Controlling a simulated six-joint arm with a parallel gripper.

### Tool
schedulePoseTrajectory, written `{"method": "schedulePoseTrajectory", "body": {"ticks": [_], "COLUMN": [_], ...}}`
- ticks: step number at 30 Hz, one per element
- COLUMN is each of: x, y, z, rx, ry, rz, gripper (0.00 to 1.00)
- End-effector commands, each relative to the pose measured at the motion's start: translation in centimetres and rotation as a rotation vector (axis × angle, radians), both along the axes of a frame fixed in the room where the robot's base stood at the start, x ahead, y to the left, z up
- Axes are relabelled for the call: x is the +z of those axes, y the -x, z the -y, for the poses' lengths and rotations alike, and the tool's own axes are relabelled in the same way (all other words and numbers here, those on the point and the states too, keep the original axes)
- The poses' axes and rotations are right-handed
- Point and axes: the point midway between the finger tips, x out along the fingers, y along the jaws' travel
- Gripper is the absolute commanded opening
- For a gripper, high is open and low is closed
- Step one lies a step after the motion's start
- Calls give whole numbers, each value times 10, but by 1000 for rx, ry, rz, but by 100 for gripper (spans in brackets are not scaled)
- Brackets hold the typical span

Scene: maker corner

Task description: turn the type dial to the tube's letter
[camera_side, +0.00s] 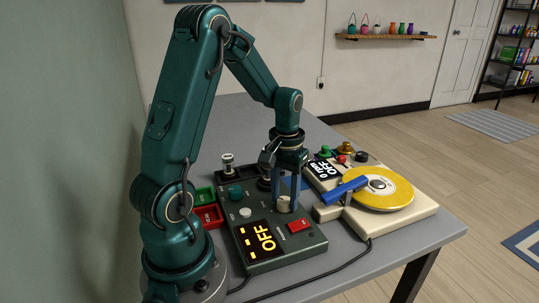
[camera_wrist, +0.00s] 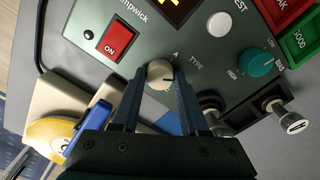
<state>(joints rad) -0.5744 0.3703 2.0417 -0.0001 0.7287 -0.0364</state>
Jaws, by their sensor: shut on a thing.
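The type dial (camera_wrist: 161,73) is a round cream knob on the dark green tester (camera_wrist: 80,22), with a dark pointer line towards the right in the wrist view. The word TYPE and a letter A show beside it. My gripper (camera_wrist: 160,84) has its two blue fingers on either side of the dial, shut on it. In the side view the dial (camera_side: 284,203) sits between the fingertips of my gripper (camera_side: 284,206). The tester's display (camera_side: 257,239) reads OFF with yellow dashes.
The tester has a red ON switch (camera_wrist: 114,39), white test button (camera_wrist: 220,24) and teal bias knob (camera_wrist: 261,62). A green bin (camera_wrist: 300,39) and red bin (camera_side: 208,216) stand beside it. A cream turntable unit (camera_side: 410,216) with a yellow disc is close on the right.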

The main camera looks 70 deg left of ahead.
Motion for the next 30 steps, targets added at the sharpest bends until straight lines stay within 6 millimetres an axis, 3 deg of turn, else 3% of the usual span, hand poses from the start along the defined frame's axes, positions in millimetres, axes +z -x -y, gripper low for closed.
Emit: {"method": "schedulePoseTrajectory", "body": {"ticks": [22,23,24,25,30], "x": [0,0,0,0,0], "y": [1,1,1,1,0], "z": [1,1,1,1,0], "rx": [-88,-88,-88,-88,-87], "ry": [3,3,3,3,1], "rz": [-3,-3,-3,-3,-2], "gripper": [0,52,67,74,74]}}
